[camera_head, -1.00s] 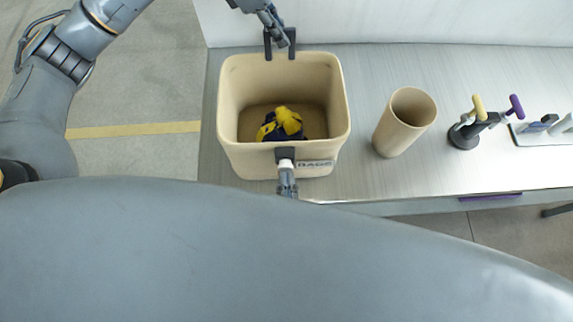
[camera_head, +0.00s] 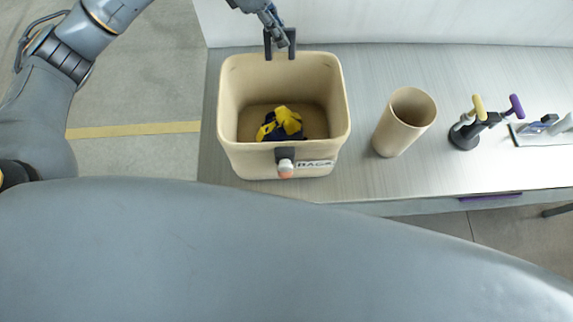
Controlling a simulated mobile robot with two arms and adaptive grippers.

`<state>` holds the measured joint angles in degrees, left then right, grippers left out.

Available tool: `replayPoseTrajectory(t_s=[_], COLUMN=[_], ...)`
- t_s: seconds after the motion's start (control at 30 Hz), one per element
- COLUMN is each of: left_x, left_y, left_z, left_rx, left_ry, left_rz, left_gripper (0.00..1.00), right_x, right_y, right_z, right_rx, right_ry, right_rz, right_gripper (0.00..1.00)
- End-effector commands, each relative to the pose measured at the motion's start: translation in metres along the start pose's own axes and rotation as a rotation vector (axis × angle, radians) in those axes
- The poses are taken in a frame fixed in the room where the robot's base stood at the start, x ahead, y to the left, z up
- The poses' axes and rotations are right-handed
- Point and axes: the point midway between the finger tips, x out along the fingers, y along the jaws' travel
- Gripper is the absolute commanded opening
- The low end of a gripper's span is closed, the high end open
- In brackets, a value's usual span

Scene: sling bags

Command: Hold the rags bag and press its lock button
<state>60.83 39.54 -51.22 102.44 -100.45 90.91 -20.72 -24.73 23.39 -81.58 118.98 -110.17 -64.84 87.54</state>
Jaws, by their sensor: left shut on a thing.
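The rags bag (camera_head: 228,110) is a beige, open-topped bin standing upright near the left end of the metal table. A small lettered label (camera_head: 316,163) is on its front wall. Beside the label, a dark clip (camera_head: 285,153) on the front rim carries the lock button (camera_head: 286,173), which shows a pale orange end. My left gripper (camera_head: 280,45) comes in from the top edge and is shut on the bag's far rim, its dark fingers at the rim. My right gripper is out of view. Yellow and dark blue rags (camera_head: 283,123) lie inside the bag.
A beige cylinder (camera_head: 405,120) stands right of the bag on the table (camera_head: 350,65). Farther right are a dark stand with yellow and purple handles (camera_head: 465,135) and a white tray (camera_head: 545,135). A white wall (camera_head: 400,22) rises behind the table.

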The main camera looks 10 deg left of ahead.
Motion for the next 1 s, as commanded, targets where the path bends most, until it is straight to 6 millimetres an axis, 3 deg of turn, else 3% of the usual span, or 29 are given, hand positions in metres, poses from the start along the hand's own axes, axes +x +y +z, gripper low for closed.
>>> replayPoseTrajectory(t_s=[0.2,0.23,0.37,0.73,0.87,1.0], left_x=[0.0,0.0,0.0,-0.005,-0.024,-0.055], left_y=[0.0,0.0,0.0,0.0,0.001,0.002], left_z=[0.0,0.0,0.0,0.0,0.0,0.0], left_rx=[0.0,0.0,0.0,0.0,0.0,0.0], left_ry=[0.0,0.001,0.0,-0.001,-0.001,-0.002], left_rz=[-0.001,-0.001,-0.001,0.001,0.004,0.006], left_gripper=[0.0,0.13,0.37,0.37,0.37,0.37], right_x=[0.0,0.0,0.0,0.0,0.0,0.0], right_y=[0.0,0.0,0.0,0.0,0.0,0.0], right_z=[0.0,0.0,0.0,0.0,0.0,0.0], right_rx=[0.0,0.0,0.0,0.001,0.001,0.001], right_ry=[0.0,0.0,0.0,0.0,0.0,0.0], right_rz=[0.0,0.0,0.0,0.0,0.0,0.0], right_gripper=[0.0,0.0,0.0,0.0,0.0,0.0])
